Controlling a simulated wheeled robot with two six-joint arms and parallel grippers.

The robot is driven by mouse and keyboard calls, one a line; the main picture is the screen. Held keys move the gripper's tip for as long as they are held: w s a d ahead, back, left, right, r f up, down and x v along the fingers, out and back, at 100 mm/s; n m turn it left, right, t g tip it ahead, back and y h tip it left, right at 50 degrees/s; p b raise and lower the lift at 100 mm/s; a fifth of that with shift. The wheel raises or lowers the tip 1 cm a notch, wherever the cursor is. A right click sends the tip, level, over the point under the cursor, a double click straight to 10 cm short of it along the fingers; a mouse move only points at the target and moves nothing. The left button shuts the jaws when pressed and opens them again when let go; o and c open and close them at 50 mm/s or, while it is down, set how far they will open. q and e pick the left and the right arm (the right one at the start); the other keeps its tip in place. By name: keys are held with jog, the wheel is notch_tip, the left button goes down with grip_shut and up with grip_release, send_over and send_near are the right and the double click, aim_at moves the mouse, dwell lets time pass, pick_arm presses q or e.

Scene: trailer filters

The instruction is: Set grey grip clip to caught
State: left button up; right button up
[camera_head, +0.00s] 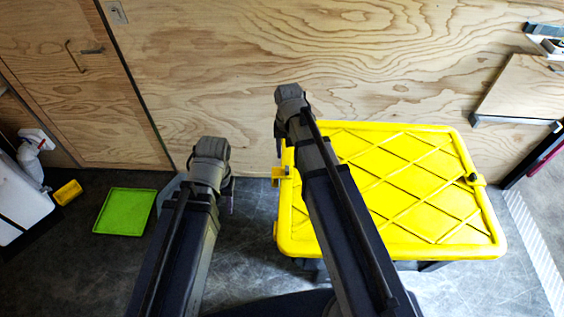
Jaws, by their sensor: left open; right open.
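My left arm reaches in from the bottom left. Part of my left gripper (229,193) shows as a thin dark piece beside the arm's end, over the floor left of the yellow-lidded box. My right arm reaches over the left part of the yellow lid (410,185). Part of my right gripper (279,146) shows at the arm's end near the lid's back left corner. Most of both grippers is hidden by my arms, and I see nothing held. A yellow catch (281,173) sits on the lid's left edge. I cannot make out which part is the grey grip clip.
A green tray (124,211) and a small yellow bin (68,192) lie on the floor at left. A plywood wall (330,55) stands behind the box. A grey-edged board (515,92) is at the upper right. Floor between tray and box is mostly open.

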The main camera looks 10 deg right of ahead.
aim_at(287, 168)
jog(key=shift+s+f, duration=0.1)
jog(key=shift+f, duration=0.05)
notch_tip(287, 168, down, 8)
jog(key=b, duration=0.8)
jog(key=shift+r, duration=0.2)
grip_shut()
dwell(0.9)
